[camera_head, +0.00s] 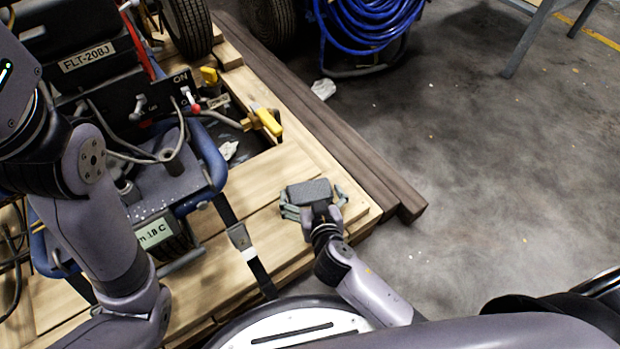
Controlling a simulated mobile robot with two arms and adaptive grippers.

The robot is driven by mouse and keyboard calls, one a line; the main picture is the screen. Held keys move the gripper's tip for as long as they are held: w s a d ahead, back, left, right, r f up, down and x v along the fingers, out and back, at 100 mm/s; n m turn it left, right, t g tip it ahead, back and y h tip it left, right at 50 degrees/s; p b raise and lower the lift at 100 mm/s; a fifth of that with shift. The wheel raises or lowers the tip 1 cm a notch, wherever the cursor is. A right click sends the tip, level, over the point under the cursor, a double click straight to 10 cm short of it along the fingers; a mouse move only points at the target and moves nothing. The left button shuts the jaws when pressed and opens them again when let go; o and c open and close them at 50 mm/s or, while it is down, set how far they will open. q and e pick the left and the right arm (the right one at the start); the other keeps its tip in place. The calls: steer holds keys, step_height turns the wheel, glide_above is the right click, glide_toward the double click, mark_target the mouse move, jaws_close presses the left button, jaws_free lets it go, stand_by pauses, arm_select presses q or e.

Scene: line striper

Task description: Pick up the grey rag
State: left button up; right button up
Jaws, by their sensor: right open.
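My right gripper (313,205) is open, low over the front right corner of the wooden deck (270,215). Grey-green material, seemingly the grey rag (290,212), shows in small patches at both sides of the gripper. The gripper's body hides most of it, and I cannot tell folds from fingers everywhere or whether they touch. A pale crumpled piece (229,150) lies in the dark opening of the deck. Another whitish crumpled piece (323,89) lies on the floor behind the beam. My left arm runs down the left side, and its gripper is out of the picture.
The line striper machine (150,180) with blue tubing stands on the deck at left. A strap (245,245) crosses the deck left of my right gripper. A dark timber beam (345,150) runs along the right edge. A blue hose reel (365,30) stands behind.

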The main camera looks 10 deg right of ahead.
steer(key=shift+w+f, duration=0.1)
steer(key=shift+w, duration=0.05)
steer(key=shift+c, duration=0.5)
steer(key=c, duration=0.7)
